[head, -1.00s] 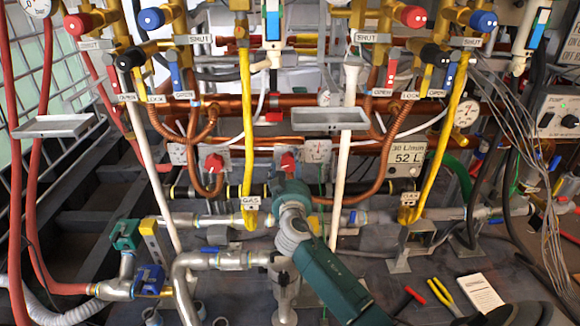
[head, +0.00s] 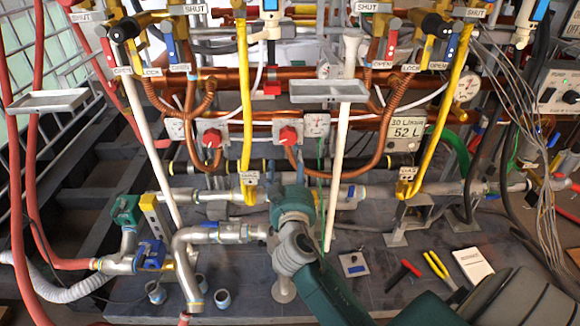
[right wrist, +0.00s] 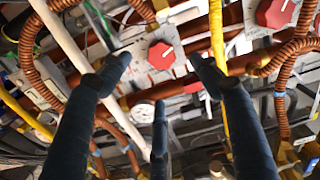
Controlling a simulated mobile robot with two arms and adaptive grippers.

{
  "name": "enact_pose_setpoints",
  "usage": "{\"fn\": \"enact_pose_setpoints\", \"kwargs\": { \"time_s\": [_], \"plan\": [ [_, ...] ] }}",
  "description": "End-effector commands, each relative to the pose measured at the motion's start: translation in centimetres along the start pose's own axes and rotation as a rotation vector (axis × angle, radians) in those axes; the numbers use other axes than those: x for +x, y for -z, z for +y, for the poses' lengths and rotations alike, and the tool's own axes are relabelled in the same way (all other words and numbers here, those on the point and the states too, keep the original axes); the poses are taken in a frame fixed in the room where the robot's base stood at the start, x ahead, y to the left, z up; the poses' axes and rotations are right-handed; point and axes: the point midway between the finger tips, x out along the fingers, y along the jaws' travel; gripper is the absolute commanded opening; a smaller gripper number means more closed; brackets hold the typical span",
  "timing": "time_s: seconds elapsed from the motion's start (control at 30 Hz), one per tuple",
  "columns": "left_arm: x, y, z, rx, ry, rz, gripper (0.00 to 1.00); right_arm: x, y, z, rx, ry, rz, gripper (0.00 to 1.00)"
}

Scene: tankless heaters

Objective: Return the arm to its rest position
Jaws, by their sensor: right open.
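My right arm comes up from the bottom of the head view, and its teal wrist end stands in front of the lower pipes. Its fingers are hard to make out there. In the right wrist view my right gripper (right wrist: 160,78) is open, its dark fingers spread with nothing between them. Beyond them is a red knob on a pale plate (right wrist: 161,55), apart from the fingers as far as I can tell. In the head view two red knobs (head: 288,136) (head: 211,138) sit on the copper pipework above my wrist. My left gripper is not in view.
Copper pipes (head: 330,85), yellow hoses (head: 245,90) and white rods crowd the space ahead. Two grey trays (head: 329,91) (head: 47,102) jut out. Pliers (head: 438,266) and a booklet (head: 473,265) lie on the dark base at right. Loose wires hang at right.

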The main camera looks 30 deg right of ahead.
Motion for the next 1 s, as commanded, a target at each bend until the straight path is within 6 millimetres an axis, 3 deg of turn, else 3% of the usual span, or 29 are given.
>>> {"fn": "enact_pose_setpoints", "kwargs": {
  "time_s": [0.57,0.67,0.77,0.83,1.0],
  "plan": [
    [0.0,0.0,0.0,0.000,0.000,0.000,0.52,-0.3,0.0,0.0,0.000,0.000,-0.001,0.63],
    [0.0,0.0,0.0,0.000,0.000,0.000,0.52,-0.9,-1.0,0.3,-0.004,-0.004,-0.034,0.63],
    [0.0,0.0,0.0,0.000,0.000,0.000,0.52,-3.0,-4.1,1.3,-0.021,-0.009,-0.149,0.63],
    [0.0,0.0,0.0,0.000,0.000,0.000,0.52,-5.6,-7.5,1.9,-0.047,0.003,-0.281,0.63],
    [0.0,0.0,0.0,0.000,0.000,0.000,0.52,-15.1,-15.5,1.9,-0.151,0.138,-0.648,0.63]
  ]
}}
